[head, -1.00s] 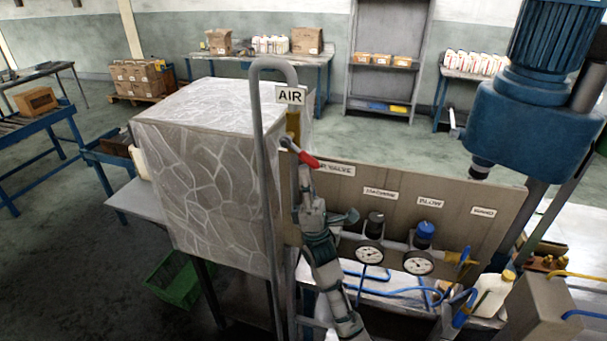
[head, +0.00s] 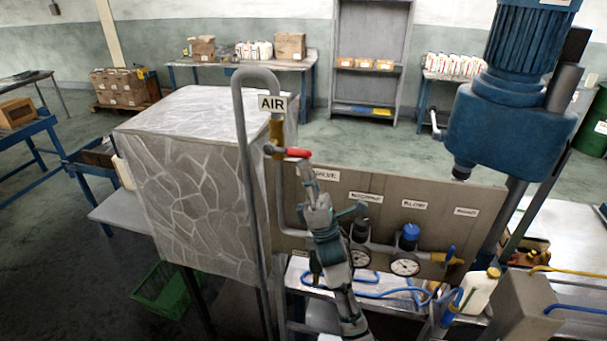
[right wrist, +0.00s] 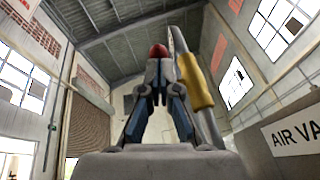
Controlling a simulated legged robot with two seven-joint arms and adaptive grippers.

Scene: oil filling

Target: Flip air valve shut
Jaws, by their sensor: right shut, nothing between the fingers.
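The air valve's red lever (head: 297,153) sticks out to the right, about level, from the brass fitting (head: 277,133) below the AIR sign. My right gripper (head: 305,168) is just under the lever's outer part, its fingers shut with nothing between them. In the right wrist view the shut fingertips (right wrist: 158,92) point up at the red lever end (right wrist: 158,50). The brass-yellow fitting (right wrist: 194,80) is to their right. Whether the fingertips touch the lever I cannot tell. My left gripper is not in view.
A bent grey pipe (head: 240,130) rises to the left of the valve, before a stone-patterned box (head: 205,190). A labelled panel (head: 390,190) with gauges stands to the right. A blue drill-like machine (head: 505,130) stands further right.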

